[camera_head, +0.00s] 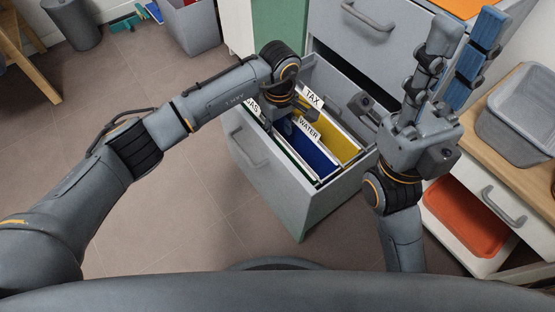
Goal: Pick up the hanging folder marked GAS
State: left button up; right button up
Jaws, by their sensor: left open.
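The GAS folder (252,107) hangs in the open drawer (300,205), at its left side. Its white tab is partly covered by my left arm. Beside it hang a blue folder marked WATER (308,130) and a yellow folder marked TAX (313,97). My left gripper (280,124) is open and points down into the drawer, close to the GAS tab. Its fingertips are partly hidden, and I cannot tell whether they touch a folder. My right gripper (461,50) is raised at the right with its fingers apart and nothing visible between them.
The grey cabinet (385,40) stands behind the open drawer. At the right, a grey bin (520,105) stands on a wooden top, above an orange tray (465,215) in an open drawer. Bare floor lies left of the folder drawer.

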pick_arm(q)
jog(key=f, duration=0.2)
jog(key=f+b, duration=0.1)
jog(key=f, duration=0.1)
jog(key=shift+s+a, duration=0.1)
jog(key=shift+a, duration=0.1)
grip_shut()
